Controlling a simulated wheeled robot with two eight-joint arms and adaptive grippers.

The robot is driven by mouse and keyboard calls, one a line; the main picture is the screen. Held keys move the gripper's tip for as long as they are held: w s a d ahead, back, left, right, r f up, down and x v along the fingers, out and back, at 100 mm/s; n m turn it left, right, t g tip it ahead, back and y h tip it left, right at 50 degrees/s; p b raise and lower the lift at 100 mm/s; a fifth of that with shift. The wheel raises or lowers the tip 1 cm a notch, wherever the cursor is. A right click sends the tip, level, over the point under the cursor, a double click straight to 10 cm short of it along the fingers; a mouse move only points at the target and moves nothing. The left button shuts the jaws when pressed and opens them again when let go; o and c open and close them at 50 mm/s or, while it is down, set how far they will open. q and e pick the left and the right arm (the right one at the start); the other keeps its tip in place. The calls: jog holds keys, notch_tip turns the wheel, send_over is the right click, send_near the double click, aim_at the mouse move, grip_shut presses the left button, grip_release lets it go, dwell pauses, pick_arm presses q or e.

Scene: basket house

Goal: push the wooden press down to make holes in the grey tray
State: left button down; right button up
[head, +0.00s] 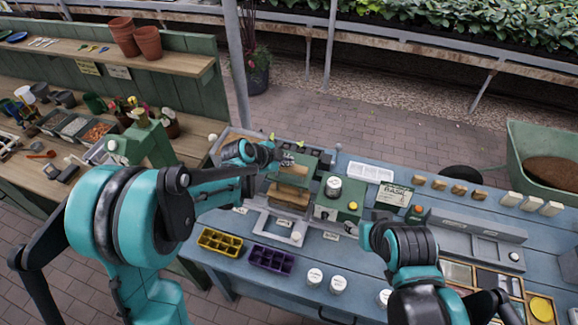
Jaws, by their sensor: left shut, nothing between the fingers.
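The press stands on the blue bench near the middle of the head view. It has a green frame and a wooden block (290,192) with a green part above it. A grey frame-like tray (268,222) lies at its front, its inner part partly hidden under the press. My left gripper (287,160) is shut and empty at the top of the press. I cannot tell whether it touches the press. My right arm reaches over the bench at the lower right, and no right gripper fingers can be made out.
Yellow (220,241) and purple (271,259) cell trays stand at the bench's front edge, with white-lidded jars (314,277) beside them. A green machine (338,205) is right of the press. A white tray (371,172) lies behind. A potting shelf (170,66) stands at the left.

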aim_at(287, 168)
pick_arm(q)
jog(key=shift+f+b, duration=1.7)
jog(key=shift+f, duration=0.15)
dwell(1.3)
jog(key=shift+r, duration=0.15)
jog(key=shift+r+p, duration=1.45)
jog(key=shift+r, duration=0.65)
jog(key=shift+r+p, duration=1.75)
jog(key=shift+r, duration=0.85)
jog(key=shift+f, duration=0.1)
